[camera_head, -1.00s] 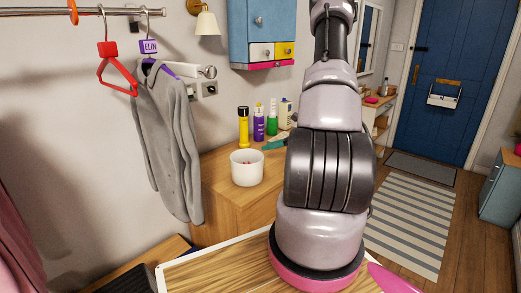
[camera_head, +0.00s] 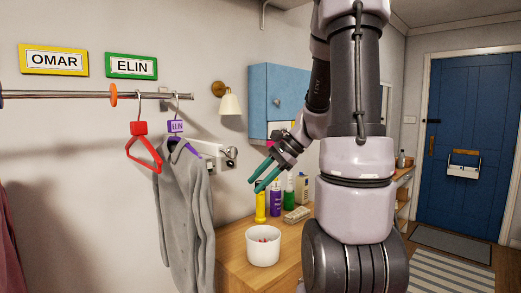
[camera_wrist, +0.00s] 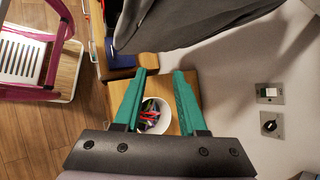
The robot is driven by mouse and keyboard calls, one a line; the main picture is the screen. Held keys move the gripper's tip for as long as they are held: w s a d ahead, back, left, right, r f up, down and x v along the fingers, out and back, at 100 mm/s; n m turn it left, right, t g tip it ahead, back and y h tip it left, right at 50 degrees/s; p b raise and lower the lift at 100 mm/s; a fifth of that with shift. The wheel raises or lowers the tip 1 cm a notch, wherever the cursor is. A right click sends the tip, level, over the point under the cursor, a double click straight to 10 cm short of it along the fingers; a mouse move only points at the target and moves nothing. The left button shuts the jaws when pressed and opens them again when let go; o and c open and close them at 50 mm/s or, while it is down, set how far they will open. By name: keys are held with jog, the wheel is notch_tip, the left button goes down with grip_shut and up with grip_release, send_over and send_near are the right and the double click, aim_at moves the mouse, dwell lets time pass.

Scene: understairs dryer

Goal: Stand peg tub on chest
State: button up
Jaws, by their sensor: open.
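The peg tub (camera_head: 263,248) is a white round tub with coloured pegs inside. It stands upright on the wooden chest (camera_head: 236,251), near its front left in the head view. My gripper (camera_head: 261,185) has green fingers, is open and empty, and is well above the tub, apart from it. In the wrist view the open fingers (camera_wrist: 163,72) point past the tub (camera_wrist: 165,126), which shows below between them. The chest top (camera_wrist: 186,84) also shows there, and my gripper body hides part of it.
A yellow bottle (camera_head: 261,208), purple bottle (camera_head: 276,200) and green bottle (camera_head: 289,197) stand behind the tub. A grey cardigan (camera_head: 185,215) hangs close left of the chest. A blue wall cabinet (camera_head: 272,92) is behind my arm. Wall sockets (camera_wrist: 269,94) are at right in the wrist view.

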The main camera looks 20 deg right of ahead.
jog(key=s+a+r+n+t+h, duration=0.1)
jog(key=s+a+r+n+h, duration=0.1)
jog(key=s+r+n, duration=0.3)
jog(key=s+a+r+n+t+h, duration=0.2)
jog(key=s+a+r+n+h, duration=0.1)
jog(key=s+r+n, duration=0.3)
jog(key=shift+s+a+r+h, duration=0.2)
jog(key=shift+s+r+h, duration=0.25)
jog(key=shift+s, duration=0.5)
